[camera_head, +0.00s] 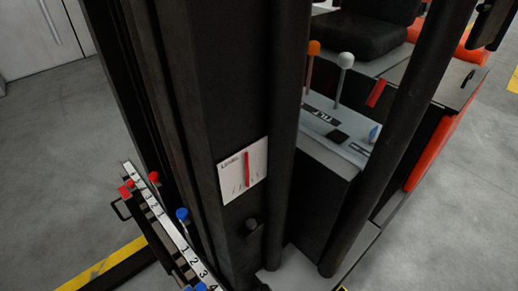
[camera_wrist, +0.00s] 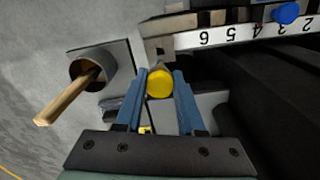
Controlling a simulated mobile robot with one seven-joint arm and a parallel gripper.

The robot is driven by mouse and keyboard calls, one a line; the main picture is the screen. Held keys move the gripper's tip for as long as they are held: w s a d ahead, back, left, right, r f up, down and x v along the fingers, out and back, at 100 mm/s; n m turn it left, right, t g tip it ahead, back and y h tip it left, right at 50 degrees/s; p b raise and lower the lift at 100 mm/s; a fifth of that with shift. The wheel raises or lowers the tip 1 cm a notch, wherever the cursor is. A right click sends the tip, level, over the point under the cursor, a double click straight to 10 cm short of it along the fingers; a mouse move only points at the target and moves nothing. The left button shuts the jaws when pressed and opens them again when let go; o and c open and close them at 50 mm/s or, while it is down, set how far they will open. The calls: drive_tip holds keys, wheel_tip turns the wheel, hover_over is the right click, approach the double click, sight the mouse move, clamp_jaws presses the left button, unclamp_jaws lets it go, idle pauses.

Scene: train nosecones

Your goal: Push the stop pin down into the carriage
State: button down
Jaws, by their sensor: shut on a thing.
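In the wrist view, my gripper (camera_wrist: 161,76) has two blue fingers closed on the sides of a yellow round knob (camera_wrist: 160,84), which appears to be the head of the stop pin. The knob is beside the end of the carriage (camera_wrist: 228,14), close to the number 6 on its white strip (camera_wrist: 230,36). The pin's shaft is hidden below the knob, so I cannot tell how deep it sits. The head view shows the carriage's numbered strip (camera_head: 151,198) at lower left; my gripper and the yellow knob are not visible there.
A wooden stick (camera_wrist: 66,98) leans out of a round cup (camera_wrist: 92,68) left of my gripper. A blue knob (camera_wrist: 287,13) is on the carriage. Dark mast posts (camera_head: 285,130) and a lever console (camera_head: 335,130) fill the head view. Grey floor (camera_head: 50,180) is free at left.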

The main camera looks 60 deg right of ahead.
drive_tip(key=shift+f+b, duration=1.55)
drive_tip(key=shift+f, duration=1.4)
drive_tip(key=shift+f+b, duration=1.55)
drive_tip(key=shift+f, duration=0.75)
drive_tip(key=shift+c, duration=2.2)
unclamp_jaws()
wheel_tip(320, 180, up, 13)
drive_tip(key=p, duration=0.3)
